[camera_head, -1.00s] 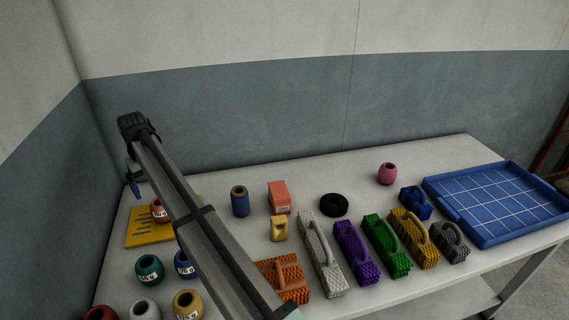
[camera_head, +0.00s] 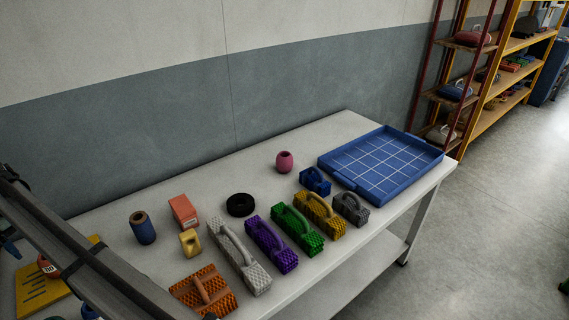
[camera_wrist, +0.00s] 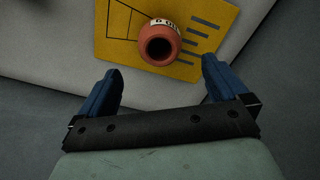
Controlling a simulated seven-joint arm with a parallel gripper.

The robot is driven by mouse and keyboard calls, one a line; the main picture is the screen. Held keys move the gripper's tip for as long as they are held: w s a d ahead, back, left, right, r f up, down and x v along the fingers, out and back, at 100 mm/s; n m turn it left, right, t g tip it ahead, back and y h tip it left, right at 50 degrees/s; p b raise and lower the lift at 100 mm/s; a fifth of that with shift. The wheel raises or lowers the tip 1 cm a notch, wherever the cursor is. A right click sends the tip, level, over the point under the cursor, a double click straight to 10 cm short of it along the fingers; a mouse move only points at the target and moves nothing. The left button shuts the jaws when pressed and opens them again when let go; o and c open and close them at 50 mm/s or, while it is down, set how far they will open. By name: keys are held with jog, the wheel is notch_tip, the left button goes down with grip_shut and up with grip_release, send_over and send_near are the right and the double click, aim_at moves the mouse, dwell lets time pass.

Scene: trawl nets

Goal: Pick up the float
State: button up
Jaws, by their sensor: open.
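Several small barrel-shaped pieces with a hole in the top are here, and I cannot tell for certain which is the float. A pink one (camera_head: 284,162) stands unlabelled near the back of the table. An orange-red one (camera_wrist: 160,45) with a white label stands on a yellow board (camera_wrist: 115,45); in the head view it (camera_head: 47,266) is partly behind my arm. My gripper (camera_wrist: 160,66) is open and empty, its blue fingers apart, with the orange-red piece ahead between and beyond the tips. In the head view my gripper is mostly cut off at the left edge.
A blue gridded tray (camera_head: 325,168) sits at the table's right end, empty. Several handled brushes, orange (camera_head: 205,292) to grey (camera_head: 351,208), line the front. A black ring (camera_head: 240,205), blue spool (camera_head: 143,228), salmon box (camera_head: 183,211) and yellow block (camera_head: 190,243) stand behind. Shelves (camera_head: 490,95) stand beyond.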

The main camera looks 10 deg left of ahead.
dwell(0.3)
jog(key=w+d+m, duration=0.1)
jog(key=w+d, duration=0.5)
jog(key=w, duration=0.5)
jog(key=w+d+m, duration=0.2)
jog(key=w+d, duration=0.3)
jog(key=w, duration=0.5)
jog(key=m, duration=0.9)
send_near(285, 162)
jog(key=w+r, duration=0.2)
jog(key=m, duration=1)
jog(key=f, duration=0.8)
jog(key=shift+w+a+f, duration=0.35)
jog(key=shift+w+d+f, duration=0.1)
jog(key=shift+w+f, duration=0.05)
jog(key=shift+f, duration=1.25)
jog(key=shift+w+f, duration=0.1)
jog(key=shift+f, duration=1.3)
jog(key=c, duration=1)
